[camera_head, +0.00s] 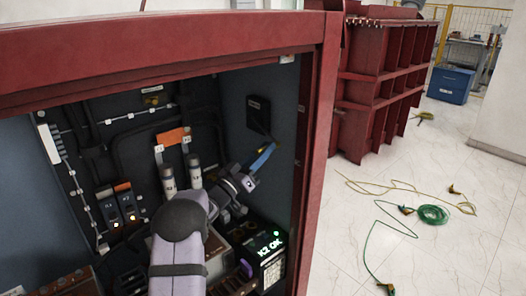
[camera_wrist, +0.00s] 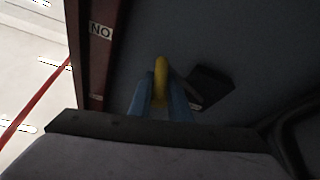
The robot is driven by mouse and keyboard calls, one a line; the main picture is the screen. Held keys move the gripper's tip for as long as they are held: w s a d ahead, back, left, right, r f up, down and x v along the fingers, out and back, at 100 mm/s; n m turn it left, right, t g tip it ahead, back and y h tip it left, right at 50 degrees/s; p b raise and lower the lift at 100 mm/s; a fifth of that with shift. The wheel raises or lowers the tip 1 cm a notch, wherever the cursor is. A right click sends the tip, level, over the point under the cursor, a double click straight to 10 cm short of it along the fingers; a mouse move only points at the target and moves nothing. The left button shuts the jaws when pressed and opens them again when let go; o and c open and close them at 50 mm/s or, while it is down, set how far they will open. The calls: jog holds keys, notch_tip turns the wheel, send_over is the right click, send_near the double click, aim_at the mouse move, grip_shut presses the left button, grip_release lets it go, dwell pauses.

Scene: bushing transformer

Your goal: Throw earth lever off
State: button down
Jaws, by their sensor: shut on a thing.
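The earth lever shows in the wrist view as a yellow handle (camera_wrist: 161,68) between my blue fingertips. My gripper (camera_wrist: 160,98) is shut on it; the fingers hide its lower part. In the head view my gripper (camera_head: 262,159) reaches to the right inner wall of the cabinet, with its blue fingers just below a black plate (camera_head: 258,114). In that view the lever is mostly hidden by the fingers. In the wrist view a dark block (camera_wrist: 207,86) sits on the wall right beside the handle.
The red cabinet frame (camera_head: 323,150) borders the opening on the right. Inside are fuse-like cylinders (camera_head: 169,180), switches (camera_head: 126,203) and a lit display reading "K2 OK" (camera_head: 270,243). Outside, a green cable (camera_head: 432,214) lies on the pale floor.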

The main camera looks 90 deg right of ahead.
notch_tip(320, 180, up, 15)
jog(key=w+d+n+t+h+p, duration=0.1)
jog(key=n+t+p, duration=0.3)
jog(key=n+p, duration=0.6)
jog(key=shift+w+d+n+t, duration=0.3)
jog(key=shift+r, duration=0.1)
jog(key=c, duration=1.8)
grip_release()
jog(key=shift+o, duration=0.8)
jog(key=shift+f, duration=0.2)
